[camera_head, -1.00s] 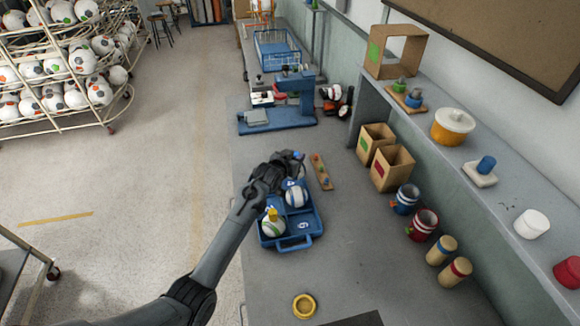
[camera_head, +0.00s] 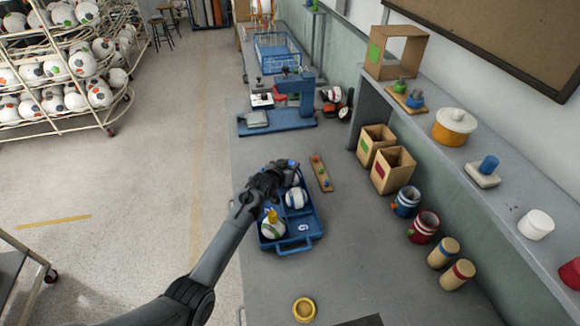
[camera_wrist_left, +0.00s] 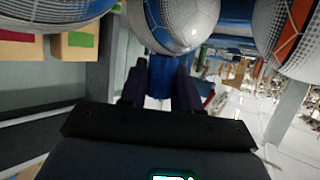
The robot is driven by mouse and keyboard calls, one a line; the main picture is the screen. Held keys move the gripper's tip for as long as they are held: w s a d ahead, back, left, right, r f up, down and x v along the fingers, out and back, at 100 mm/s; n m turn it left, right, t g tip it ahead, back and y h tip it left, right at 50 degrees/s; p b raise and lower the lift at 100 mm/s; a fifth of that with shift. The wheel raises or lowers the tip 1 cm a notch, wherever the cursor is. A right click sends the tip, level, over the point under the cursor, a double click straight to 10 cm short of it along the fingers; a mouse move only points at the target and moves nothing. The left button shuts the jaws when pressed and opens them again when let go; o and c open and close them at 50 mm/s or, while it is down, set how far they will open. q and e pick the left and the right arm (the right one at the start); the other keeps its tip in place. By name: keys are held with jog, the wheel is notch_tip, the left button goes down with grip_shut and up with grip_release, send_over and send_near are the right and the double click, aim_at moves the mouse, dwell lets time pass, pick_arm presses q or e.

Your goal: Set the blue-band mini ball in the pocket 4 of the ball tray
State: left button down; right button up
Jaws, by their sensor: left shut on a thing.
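My left gripper (camera_head: 281,171) is over the far left part of the blue ball tray (camera_head: 303,240). It is shut on a blue knob (camera_wrist_left: 160,78). In the left wrist view a white ball with blue lines (camera_wrist_left: 175,22) is right at that knob; in the head view it is mostly hidden by the gripper, and I cannot tell whether it touches the tray. Pocket 4 is not clearly visible. My right gripper is not in view.
A wooden strip with small coloured pegs (camera_head: 322,174) lies right of the tray. A blue press (camera_head: 290,105) stands beyond it. A yellow ring (camera_head: 304,309) lies nearer me. Wooden boxes (camera_head: 392,170) and mugs (camera_head: 407,200) line the right side. The bench between tray and ring is clear.

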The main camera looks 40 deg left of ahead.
pick_arm(q)
jog(key=shift+f, duration=0.1)
jog(key=c, duration=0.8)
grip_release()
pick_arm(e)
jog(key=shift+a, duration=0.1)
pick_arm(q)
jog(key=shift+s+d+r, duration=0.1)
jog(key=shift+s+r, duration=0.25)
jog(key=shift+s, duration=0.1)
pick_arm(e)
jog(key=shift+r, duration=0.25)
pick_arm(q)
jog(key=p+v, duration=0.2)
jog(key=v, duration=0.9)
jog(key=shift+p, duration=0.35)
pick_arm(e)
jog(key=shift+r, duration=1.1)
